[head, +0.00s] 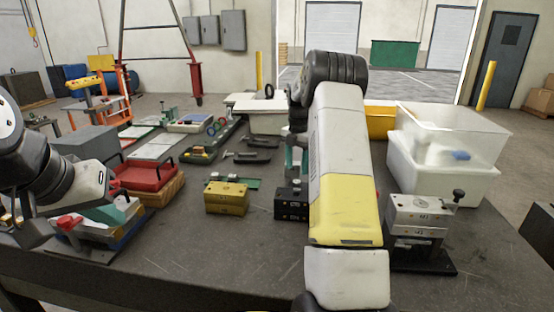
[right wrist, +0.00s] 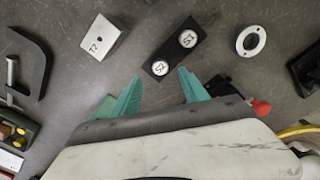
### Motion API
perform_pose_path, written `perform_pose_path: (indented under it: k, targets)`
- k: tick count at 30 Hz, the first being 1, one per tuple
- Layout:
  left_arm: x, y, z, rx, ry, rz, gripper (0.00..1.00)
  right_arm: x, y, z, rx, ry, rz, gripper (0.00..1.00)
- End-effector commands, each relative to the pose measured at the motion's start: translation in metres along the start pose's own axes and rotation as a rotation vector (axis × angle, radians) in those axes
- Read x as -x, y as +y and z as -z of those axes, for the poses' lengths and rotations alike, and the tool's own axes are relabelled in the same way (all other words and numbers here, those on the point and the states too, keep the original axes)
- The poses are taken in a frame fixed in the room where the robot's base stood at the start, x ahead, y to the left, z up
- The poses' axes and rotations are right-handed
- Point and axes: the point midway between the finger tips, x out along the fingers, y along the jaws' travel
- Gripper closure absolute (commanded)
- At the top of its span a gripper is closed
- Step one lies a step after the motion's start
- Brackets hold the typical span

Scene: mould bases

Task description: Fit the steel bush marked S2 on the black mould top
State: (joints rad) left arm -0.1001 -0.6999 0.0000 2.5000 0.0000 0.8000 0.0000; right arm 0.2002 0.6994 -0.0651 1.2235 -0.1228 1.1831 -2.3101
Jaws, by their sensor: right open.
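In the right wrist view, a black block (right wrist: 174,53) carries two round steel faces, the bush marked S2 (right wrist: 160,68) and one marked S1 (right wrist: 188,39). My right gripper (right wrist: 162,82) is open, its teal fingers spread just short of the block's S2 end, with nothing between them. In the head view, a black block (head: 290,203) stands mid-table beside my right forearm, and my right gripper (head: 297,160) is largely hidden behind that arm. I cannot tell which black part is the mould top. My left gripper (head: 110,214) is low at the left, its jaws unclear.
A brass-coloured block (head: 227,198) stands left of the black block. A steel mould (head: 418,222) on a black base and clear bins (head: 445,165) are at the right. A plate marked T2 (right wrist: 103,37) and a flat steel ring (right wrist: 251,40) lie nearby. The front-middle tabletop is clear.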

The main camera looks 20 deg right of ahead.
Motion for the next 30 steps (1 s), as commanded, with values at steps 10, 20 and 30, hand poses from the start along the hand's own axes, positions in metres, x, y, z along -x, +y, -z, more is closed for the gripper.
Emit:
perform_pose_path:
  k: [10,20,30]
  targets:
    - [0.0,0.0,0.0,0.0,0.0,0.0,1.0,-0.049,0.0,0.001,-0.001,0.002,0.001,0.48]
    - [0.0,0.0,0.0,0.0,0.0,0.0,1.0,-0.058,0.0,0.001,-0.002,0.0,-0.001,0.48]
    - [0.0,0.0,0.0,0.0,0.0,0.0,1.0,-0.057,0.0,0.001,-0.002,0.0,-0.001,0.99]
